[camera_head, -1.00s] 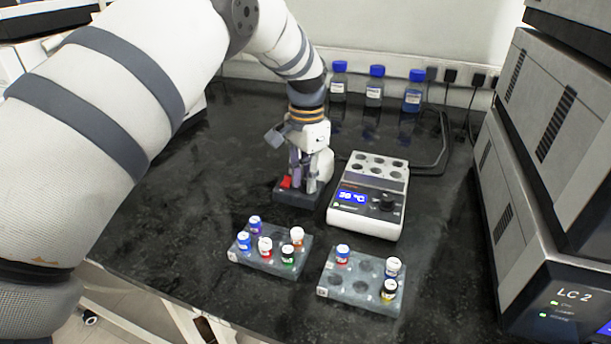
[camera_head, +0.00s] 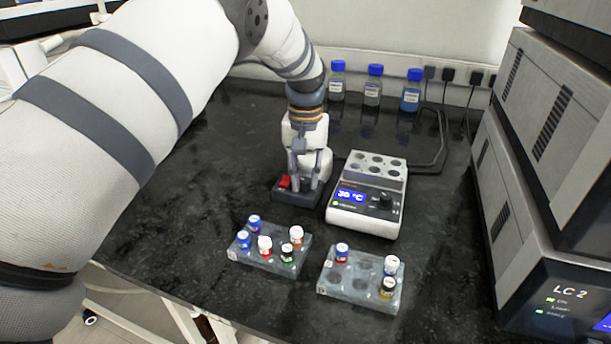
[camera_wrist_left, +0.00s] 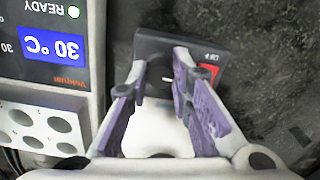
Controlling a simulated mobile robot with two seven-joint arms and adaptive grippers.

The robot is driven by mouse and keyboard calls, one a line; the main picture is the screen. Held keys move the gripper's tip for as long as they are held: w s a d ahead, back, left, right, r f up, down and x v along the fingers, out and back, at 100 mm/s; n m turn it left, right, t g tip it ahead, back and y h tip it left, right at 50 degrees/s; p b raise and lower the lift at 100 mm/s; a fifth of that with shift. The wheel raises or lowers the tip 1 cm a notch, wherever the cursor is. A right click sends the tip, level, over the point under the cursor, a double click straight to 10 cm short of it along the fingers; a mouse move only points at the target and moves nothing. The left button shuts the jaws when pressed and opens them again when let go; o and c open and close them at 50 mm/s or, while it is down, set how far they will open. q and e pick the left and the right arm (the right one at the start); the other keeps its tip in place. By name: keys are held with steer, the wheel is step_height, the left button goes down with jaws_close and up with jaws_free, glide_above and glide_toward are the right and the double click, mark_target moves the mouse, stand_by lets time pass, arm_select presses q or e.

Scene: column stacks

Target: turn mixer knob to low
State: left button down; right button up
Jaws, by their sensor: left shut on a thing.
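The mixer (camera_head: 297,196) stands on the bench left of the heater block, with a dark base and a red switch (camera_head: 285,181) on its front left. The wrist view shows the dark base (camera_wrist_left: 150,46) and the switch (camera_wrist_left: 209,73) marked OFF. My left gripper (camera_head: 307,181) points down at the mixer. In the wrist view its purple-padded fingers (camera_wrist_left: 158,88) are on both sides of a dark round knob (camera_wrist_left: 160,74) with a pale mark and are shut on it. The scale around the knob is not readable. A white part of the mixer is partly hidden by the gripper.
The heater block (camera_head: 362,215) with a 30 °C display stands close to the right of the mixer. Two vial racks (camera_head: 236,258) (camera_head: 330,291) lie in front. Blue-capped bottles (camera_head: 373,88) stand behind. The LC instrument (camera_head: 560,280) is at right. The bench's left side is clear.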

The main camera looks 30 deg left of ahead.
mark_target(305, 179)
arm_select(q)
steer(key=shift+n, duration=0.4)
steer(key=c, duration=1.7)
jaws_free()
step_height(305, 179, up, 12)
